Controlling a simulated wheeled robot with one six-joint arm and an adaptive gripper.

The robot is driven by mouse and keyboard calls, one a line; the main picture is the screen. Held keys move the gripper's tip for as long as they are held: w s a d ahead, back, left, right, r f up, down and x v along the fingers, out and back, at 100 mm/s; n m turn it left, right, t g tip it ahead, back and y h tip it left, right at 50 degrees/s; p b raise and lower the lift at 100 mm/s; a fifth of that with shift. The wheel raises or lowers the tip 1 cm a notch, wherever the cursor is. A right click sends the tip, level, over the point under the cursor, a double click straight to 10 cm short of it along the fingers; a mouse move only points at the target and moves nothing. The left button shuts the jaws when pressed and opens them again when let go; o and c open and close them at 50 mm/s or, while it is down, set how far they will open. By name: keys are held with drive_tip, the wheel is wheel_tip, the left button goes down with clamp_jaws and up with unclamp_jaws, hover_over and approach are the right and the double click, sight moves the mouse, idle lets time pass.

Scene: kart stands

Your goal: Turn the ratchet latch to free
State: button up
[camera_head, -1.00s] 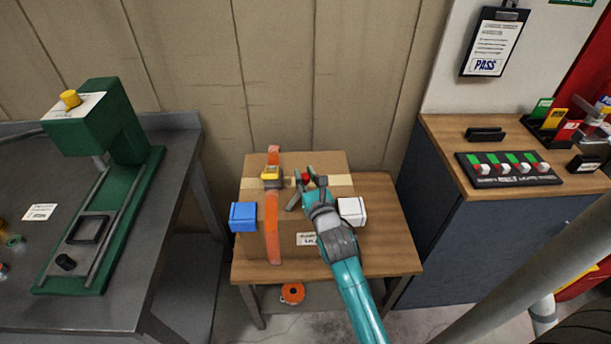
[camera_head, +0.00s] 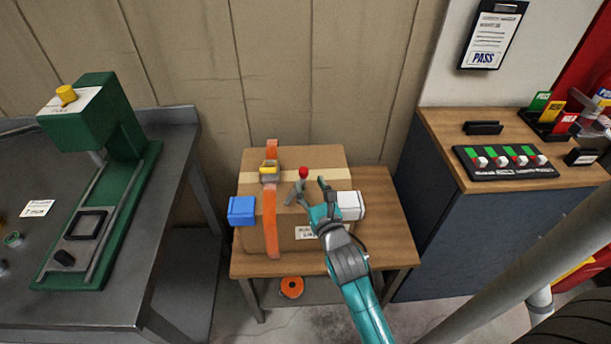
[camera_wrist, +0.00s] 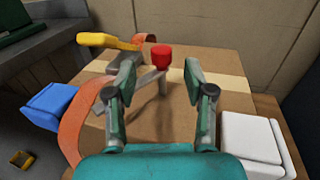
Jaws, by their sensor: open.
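A red knob (camera_head: 303,172) stands up from the cardboard box (camera_head: 320,163) on a grey post. A grey lever arm reaches from the post towards the left; in the wrist view it shows below the red knob (camera_wrist: 161,57). A yellow-handled ratchet buckle (camera_head: 269,169) sits on the orange strap (camera_head: 271,222) to the left; its yellow handle also shows in the wrist view (camera_wrist: 108,41). My gripper (camera_head: 312,190) is open and empty, just in front of the knob. In the wrist view the knob appears between the two fingers, beyond them; I see no contact.
The box has a blue block (camera_head: 242,211) at its left and a white block (camera_head: 350,205) at its right, close to my gripper. It stands on a wooden table (camera_head: 385,220). A green press (camera_head: 125,150) is at the left, a switch panel (camera_head: 503,162) at the right.

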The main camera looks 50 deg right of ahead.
drive_tip(key=shift+v, duration=2.8)
